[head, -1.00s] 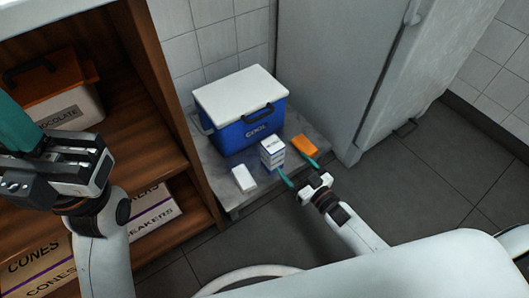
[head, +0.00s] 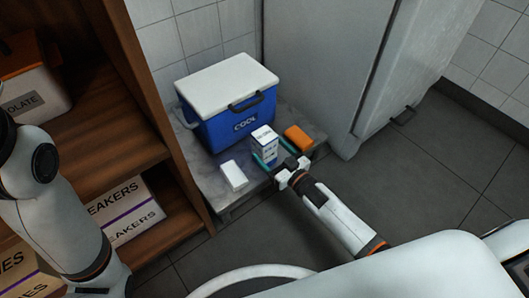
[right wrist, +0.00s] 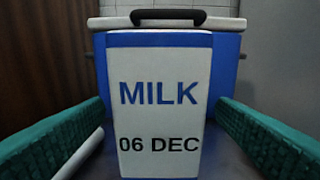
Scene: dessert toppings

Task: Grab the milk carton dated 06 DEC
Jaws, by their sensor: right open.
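The milk carton (head: 264,143) is a white and blue box standing upright on the grey slab in front of the cooler. In the right wrist view its white face (right wrist: 159,105) reads "MILK" and "06 DEC". My right gripper (head: 271,152) is open, with its teal fingers on either side of the carton. In the right wrist view the fingers show at the left and right edges, with gaps between them and the carton. My left arm shows at the left of the head view, but its gripper is out of view.
A blue cooler (head: 222,126) with a white lid stands close behind the carton. A white box (head: 233,176) lies to the left and an orange box (head: 298,138) to the right, on the slab (head: 207,186). A wooden shelf (head: 140,75) stands left, a grey cabinet (head: 318,60) right.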

